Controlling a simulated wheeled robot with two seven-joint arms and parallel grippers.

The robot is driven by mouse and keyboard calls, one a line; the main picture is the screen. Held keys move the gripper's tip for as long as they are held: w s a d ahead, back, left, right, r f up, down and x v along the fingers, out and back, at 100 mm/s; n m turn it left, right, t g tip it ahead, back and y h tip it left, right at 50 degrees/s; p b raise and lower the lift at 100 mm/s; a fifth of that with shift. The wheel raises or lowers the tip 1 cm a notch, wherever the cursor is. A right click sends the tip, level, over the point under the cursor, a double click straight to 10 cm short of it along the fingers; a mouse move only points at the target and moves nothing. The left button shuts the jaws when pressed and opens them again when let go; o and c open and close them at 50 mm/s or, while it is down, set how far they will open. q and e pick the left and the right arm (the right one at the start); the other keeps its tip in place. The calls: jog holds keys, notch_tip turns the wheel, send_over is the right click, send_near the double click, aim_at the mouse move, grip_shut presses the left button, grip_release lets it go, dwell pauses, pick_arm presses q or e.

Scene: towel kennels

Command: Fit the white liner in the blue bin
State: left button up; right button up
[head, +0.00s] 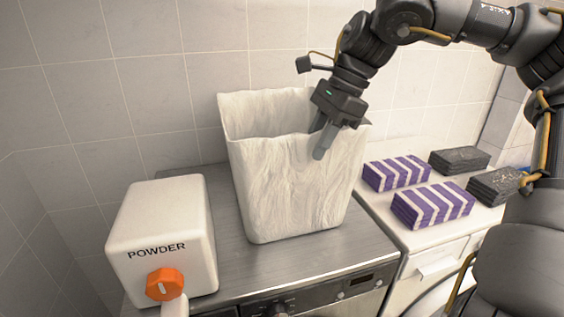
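The white liner (290,185) covers the outside of a tall bin that stands on the metal machine top. The liner's wrinkled cloth hangs over the rim and down the sides I can see, and it hides the blue bin, so no clear blue shows. My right gripper (318,140) points down at the front rim, right of its middle. One finger is in front of the liner and the other goes behind the rim. I cannot tell whether they are closed on the cloth. My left gripper is not in view.
A white powder box (160,225) with an orange knob (163,284) stands at the front left. Purple-and-white striped towels (433,204) and dark folded stacks (493,186) lie on the white counter (378,205) at the right. A tiled wall is close behind the bin.

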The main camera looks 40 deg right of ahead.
jog(key=shift+f, duration=0.15)
jog(key=shift+s+a, duration=0.15)
jog(key=shift+a, duration=0.1)
jog(key=shift+d+f, duration=0.15)
dwell(0.4)
jog(key=shift+c, duration=0.4)
grip_shut()
